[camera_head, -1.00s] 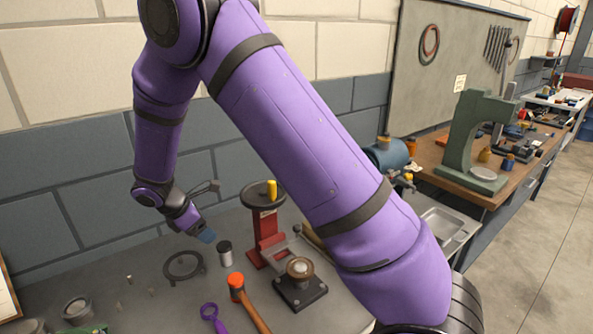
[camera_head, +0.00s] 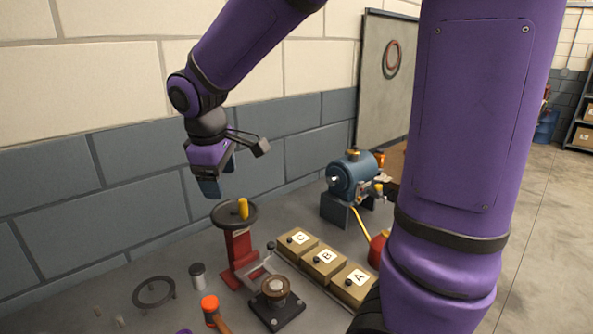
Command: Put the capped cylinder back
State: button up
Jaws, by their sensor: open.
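The capped cylinder (camera_head: 198,277), small and silvery with a dark cap, stands upright on the grey bench at the lower left. It is between a dark ring on short legs (camera_head: 154,292) and a red hand-wheel press (camera_head: 238,249). My gripper (camera_head: 219,179) is open, with bluish fingers pointing down. It is raised well above the bench, appears empty and is apart from the cylinder. In the picture it is just above and left of the press's hand wheel.
An orange-headed hammer (camera_head: 210,309) lies in front of the cylinder. A round part on a black base (camera_head: 276,300) stands right of it. Boxes A (camera_head: 352,285), B (camera_head: 323,262) and C (camera_head: 296,245) and a blue motor (camera_head: 352,176) stand farther right. The brick wall is behind.

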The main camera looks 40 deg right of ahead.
jog(key=s+d+r+m+t+y, duration=0.1)
jog(key=s+r+m, duration=0.2)
jog(key=s, duration=0.6)
jog(key=s+d+r+m+t+y, duration=0.1)
jog(key=s+m, duration=0.4)
jog(key=s, duration=0.5)
jog(key=shift+s+d+r+t, duration=0.15)
jog(key=shift+d+r+t, duration=0.5)
jog(key=shift+r, duration=0.65)
jog(key=shift+a, duration=0.15)
